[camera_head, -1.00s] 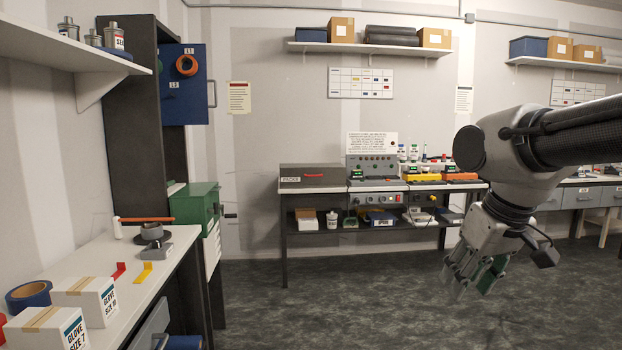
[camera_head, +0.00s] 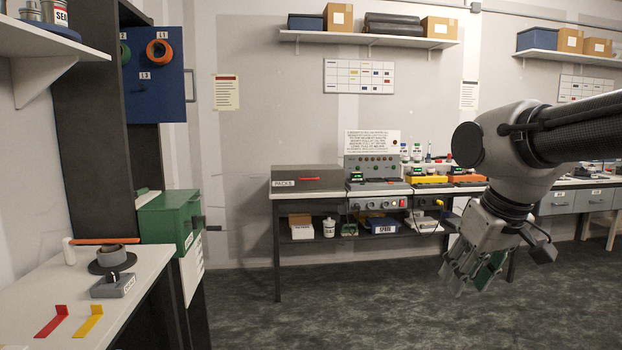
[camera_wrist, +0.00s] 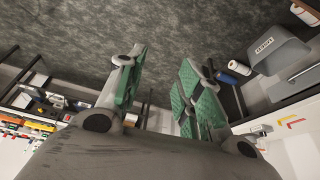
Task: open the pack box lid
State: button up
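The pack box (camera_head: 284,183) is a low grey box with a white PACKS label on its front. It sits at the left end of the far bench. My gripper (camera_head: 474,274) hangs in front of and to the right of the bench, well apart from the box. In the wrist view my gripper (camera_wrist: 160,88) shows its green-padded fingers spread, with nothing between them.
The bench (camera_head: 276,245) carries a control panel (camera_head: 372,168) and coloured units right of the box. A left counter (camera_head: 130,318) and a green box (camera_head: 168,215) stand nearer. The floor (camera_head: 360,285) before the bench is clear.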

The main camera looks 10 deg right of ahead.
aim_at(297, 176)
jog(key=i+l+z, duration=0.1)
jog(key=i, duration=1.5)
jog(key=i+l, duration=0.15)
jog(key=i, duration=1.4)
jog(key=l+z, duration=0.05)
